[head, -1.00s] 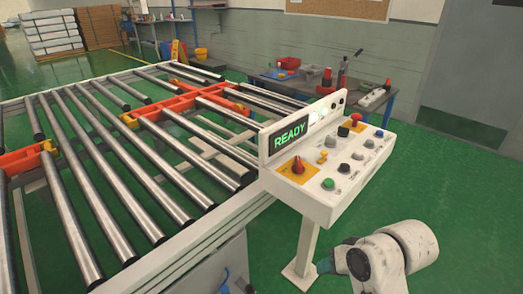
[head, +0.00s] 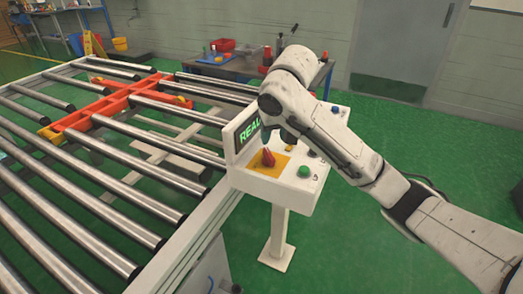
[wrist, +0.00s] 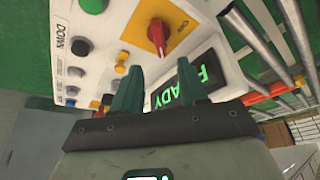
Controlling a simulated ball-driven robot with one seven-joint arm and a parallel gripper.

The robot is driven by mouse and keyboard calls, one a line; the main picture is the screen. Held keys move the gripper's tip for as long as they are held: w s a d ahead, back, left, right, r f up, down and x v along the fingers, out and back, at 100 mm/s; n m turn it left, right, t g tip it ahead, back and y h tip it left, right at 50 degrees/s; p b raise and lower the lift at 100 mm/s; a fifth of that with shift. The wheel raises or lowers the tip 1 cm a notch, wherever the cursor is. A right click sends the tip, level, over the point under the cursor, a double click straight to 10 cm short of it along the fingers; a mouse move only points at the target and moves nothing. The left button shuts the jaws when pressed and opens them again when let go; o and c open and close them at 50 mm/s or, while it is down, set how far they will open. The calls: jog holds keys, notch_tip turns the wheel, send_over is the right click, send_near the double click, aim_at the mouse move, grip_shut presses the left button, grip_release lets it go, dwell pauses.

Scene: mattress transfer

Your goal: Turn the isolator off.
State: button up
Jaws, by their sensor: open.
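The isolator is a red rotary knob (head: 268,157) on a yellow plate, at the near left corner of the white control panel (head: 262,185). In the wrist view the knob (wrist: 157,36) sits just beyond the fingertips, with an "OFF" mark on its yellow plate. My gripper (wrist: 160,68) is open, with its two dark green fingers spread apart and nothing between them. The fingers are close to the knob but do not appear to grip it. In the head view my wrist hides most of the gripper and part of the panel.
A lit green display (wrist: 191,82) stands beside the knob. A green button (head: 305,171) and other buttons share the panel. The roller conveyor (head: 110,180) with orange parts lies to the left. A workbench (head: 235,68) stands behind. Green floor is open to the right.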

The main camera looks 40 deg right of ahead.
aim_at(269, 153)
jog(key=x, duration=0.9)
jog(key=shift+d+f, duration=0.1)
jog(key=shift+f, duration=0.1)
jog(key=shift+c, duration=0.4)
grip_shut()
